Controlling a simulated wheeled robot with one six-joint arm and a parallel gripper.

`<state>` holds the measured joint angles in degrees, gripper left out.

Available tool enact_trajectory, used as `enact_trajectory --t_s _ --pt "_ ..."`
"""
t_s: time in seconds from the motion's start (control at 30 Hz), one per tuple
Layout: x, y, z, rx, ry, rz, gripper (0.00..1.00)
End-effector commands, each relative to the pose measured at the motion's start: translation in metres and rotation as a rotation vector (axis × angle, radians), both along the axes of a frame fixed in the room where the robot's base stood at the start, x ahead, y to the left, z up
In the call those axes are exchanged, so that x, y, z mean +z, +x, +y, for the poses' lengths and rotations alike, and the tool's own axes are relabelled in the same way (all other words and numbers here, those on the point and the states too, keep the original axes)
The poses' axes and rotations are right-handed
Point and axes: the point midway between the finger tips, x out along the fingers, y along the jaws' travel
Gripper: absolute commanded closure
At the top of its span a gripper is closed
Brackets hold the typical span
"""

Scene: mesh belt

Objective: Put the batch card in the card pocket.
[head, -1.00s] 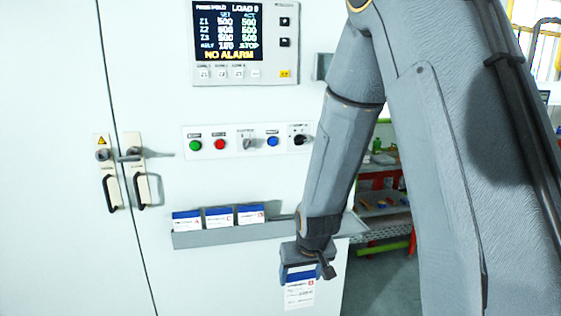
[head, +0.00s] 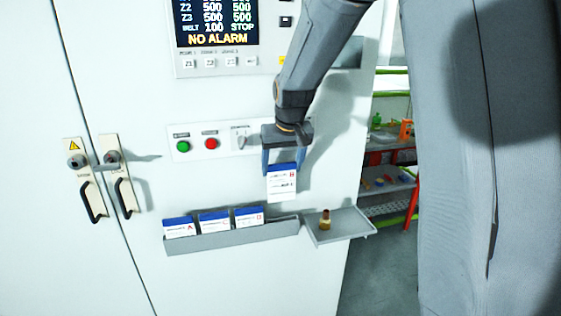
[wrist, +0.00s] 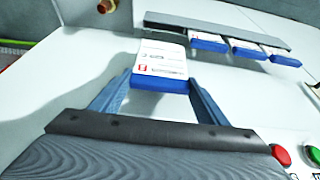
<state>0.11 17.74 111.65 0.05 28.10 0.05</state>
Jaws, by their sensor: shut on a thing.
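The batch card (head: 282,185) is white with a blue top band and a small red mark. My gripper (head: 282,168) is shut on its blue end, and the card hangs upright above the right part of a long grey pocket (head: 235,236) on the cabinet front. Several centimetres or so of bare cabinet show between card and pocket. In the wrist view the card (wrist: 160,58) sits between the fingertips (wrist: 160,82), its white end towards the pocket (wrist: 220,29). The right end of the pocket shows no card.
Three blue-topped cards (head: 214,223) stand in the left part of the pocket. A small grey shelf (head: 348,228) with a brown bottle-like object (head: 325,220) adjoins it on the right. Buttons (head: 211,144) and a display (head: 217,22) are above; door handles (head: 92,198) are left.

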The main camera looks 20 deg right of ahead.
Motion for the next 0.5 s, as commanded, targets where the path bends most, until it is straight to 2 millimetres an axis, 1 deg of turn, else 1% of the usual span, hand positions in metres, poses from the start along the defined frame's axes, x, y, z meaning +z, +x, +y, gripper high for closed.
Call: enact_trajectory --t_s 0.4,0.5 --pt "-0.0001 -0.0030 0.0008 0.001 0.000 0.000 0.54" --pt "-0.0070 -0.0022 0.0014 0.002 0.000 0.000 0.54"
